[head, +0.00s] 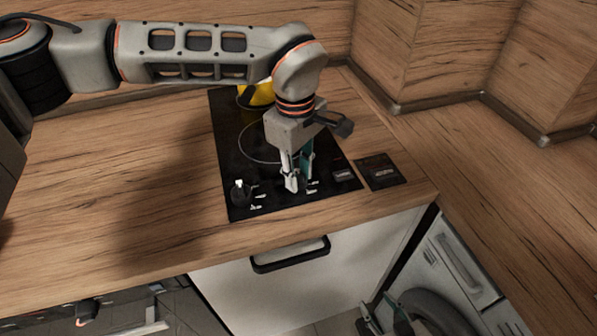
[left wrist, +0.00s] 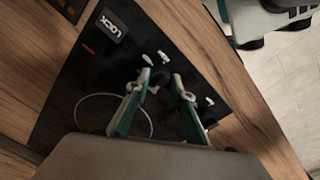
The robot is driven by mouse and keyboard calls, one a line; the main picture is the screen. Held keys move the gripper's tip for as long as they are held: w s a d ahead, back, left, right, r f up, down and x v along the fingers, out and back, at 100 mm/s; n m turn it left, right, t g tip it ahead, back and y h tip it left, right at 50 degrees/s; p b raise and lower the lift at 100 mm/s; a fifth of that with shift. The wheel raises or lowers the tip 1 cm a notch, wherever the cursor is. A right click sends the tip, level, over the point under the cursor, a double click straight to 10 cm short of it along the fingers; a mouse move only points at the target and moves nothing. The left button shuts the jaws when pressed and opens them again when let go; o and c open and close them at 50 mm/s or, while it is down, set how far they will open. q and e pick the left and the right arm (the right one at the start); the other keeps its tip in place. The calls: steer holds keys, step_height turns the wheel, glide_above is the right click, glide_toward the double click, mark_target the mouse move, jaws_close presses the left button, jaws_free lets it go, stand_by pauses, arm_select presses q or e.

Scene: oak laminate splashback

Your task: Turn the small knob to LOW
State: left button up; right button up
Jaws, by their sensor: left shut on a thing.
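A black hob panel (head: 235,150) is set in the wooden worktop, with small white marks around its knobs. My left gripper (head: 293,188) points down at the front of the panel, its fingertips close together. In the left wrist view, its fingers (left wrist: 163,82) are shut on the small knob, which they mostly hide. The knob's pointer and setting cannot be read. A second, dark knob (head: 240,191) stands to the left on the panel. My right gripper (head: 385,312) shows partly at the bottom of the head view, low in front of the cabinets, fingers apart.
A yellow pot (head: 257,93) stands at the back of the hob, partly behind my arm. A LOCK label (left wrist: 112,27) lies right of the held knob in the head view. A dark plate (head: 381,171) is beside the hob. The worktop on the left is clear.

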arm_select(q)
steer(key=m+p, duration=0.1)
steer(key=m, duration=0.3)
steer(key=shift+r+m+p, duration=0.15)
steer(key=shift+m+p, duration=0.15)
steer(key=shift+m, duration=0.1)
steer(key=m+p, duration=0.1)
steer(key=m, duration=0.3)
steer(key=shift+m, duration=0.3)
steer(key=shift+p, duration=0.3)
steer(key=shift+w, duration=0.1)
steer(key=o, duration=1.1)
step_height(320, 180, up, 12)
steer(key=shift+a, duration=0.25)
